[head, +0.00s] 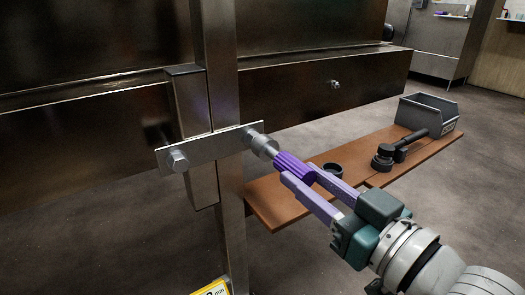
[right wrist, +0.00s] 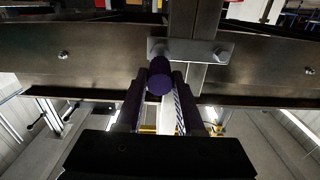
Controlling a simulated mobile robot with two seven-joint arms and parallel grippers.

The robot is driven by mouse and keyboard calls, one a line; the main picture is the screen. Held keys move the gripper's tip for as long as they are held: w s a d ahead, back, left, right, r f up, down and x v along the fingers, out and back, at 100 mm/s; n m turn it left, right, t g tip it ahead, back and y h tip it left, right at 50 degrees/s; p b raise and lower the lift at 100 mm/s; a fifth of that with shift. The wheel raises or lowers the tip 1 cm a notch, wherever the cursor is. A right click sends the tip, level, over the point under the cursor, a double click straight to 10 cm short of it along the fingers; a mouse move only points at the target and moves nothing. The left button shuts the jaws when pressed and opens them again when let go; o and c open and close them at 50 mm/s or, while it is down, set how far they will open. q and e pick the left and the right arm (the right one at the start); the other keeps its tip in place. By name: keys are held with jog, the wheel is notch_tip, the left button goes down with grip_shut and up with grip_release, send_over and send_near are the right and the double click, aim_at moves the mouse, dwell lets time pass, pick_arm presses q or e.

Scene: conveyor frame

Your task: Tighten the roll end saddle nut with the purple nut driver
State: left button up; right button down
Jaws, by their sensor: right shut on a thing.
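The purple nut driver (head: 291,166) is held between the fingers of my right gripper (head: 299,177), which is shut on its handle. Its grey socket (head: 264,146) points at the right end of the flat saddle plate (head: 214,148) and appears to touch or cover the fastener there, which is hidden. A hex nut (head: 177,160) shows uncovered at the plate's left end. In the right wrist view the round purple handle end (right wrist: 160,77) sits between my fingers (right wrist: 160,105), and the uncovered nut (right wrist: 221,52) is right of it. My left gripper is not in view.
The plate crosses a metal upright (head: 222,90) beside the conveyor's long side rail (head: 90,125). A brown shelf (head: 285,205) below right carries a black ring (head: 332,170), a black tool (head: 400,150) and a grey bin (head: 428,112). A bolt (head: 335,84) protrudes from the rail.

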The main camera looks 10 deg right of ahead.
jog(key=shift+w+a, duration=0.1)
jog(key=shift+w, duration=0.1)
dwell(0.4)
jog(key=shift+w+a+b, duration=0.25)
jog(key=shift+w+b, duration=0.05)
jog(key=shift+w, duration=0.5)
jog(key=shift+w+a, duration=0.1)
jog(key=shift+w, duration=0.1)
